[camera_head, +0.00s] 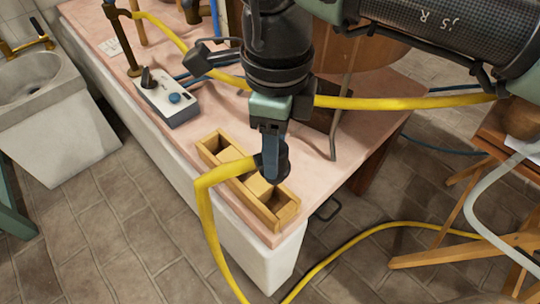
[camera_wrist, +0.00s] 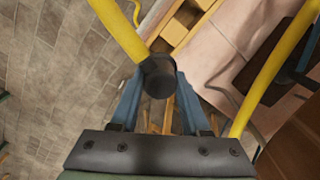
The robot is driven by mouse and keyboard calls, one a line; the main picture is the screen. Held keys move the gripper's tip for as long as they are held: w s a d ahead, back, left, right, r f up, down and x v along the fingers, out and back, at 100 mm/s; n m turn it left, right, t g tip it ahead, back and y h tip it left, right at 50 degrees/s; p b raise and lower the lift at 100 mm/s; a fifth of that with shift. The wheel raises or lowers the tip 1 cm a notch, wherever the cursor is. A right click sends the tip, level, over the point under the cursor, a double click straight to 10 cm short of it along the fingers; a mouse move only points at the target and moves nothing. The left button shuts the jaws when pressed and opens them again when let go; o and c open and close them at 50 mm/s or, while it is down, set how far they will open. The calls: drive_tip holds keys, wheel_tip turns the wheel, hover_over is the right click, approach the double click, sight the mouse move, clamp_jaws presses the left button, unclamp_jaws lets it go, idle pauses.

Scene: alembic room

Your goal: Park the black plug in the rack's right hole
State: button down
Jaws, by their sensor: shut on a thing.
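The black plug (camera_head: 283,158) is held between the blue fingers of my gripper (camera_head: 271,160), with a yellow hose (camera_head: 207,205) running from it to the left and down. In the wrist view the plug (camera_wrist: 158,76) sits between the fingertips (camera_wrist: 158,84). The light wooden rack (camera_head: 213,145) lies along the table's front edge. In the head view the plug overlaps the rack's middle-to-right part, and the rack's right hole (camera_head: 284,206) shows below and right of it. The height gap is unclear.
A grey control box (camera_head: 168,97) with a black knob and blue button stands left of the rack on the pink tabletop (camera_head: 315,180). A second yellow hose (camera_head: 370,103) crosses behind my gripper. A wooden stand (camera_head: 480,240) is at right, a sink (camera_head: 40,85) at left.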

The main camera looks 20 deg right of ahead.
drive_tip(key=shift+f, duration=0.25)
drive_tip(key=shift+f+b, duration=1.9)
drive_tip(key=shift+f, duration=0.45)
drive_tip(key=shift+f+b, duration=1.85)
drive_tip(key=shift+f, duration=0.5)
idle(3.0)
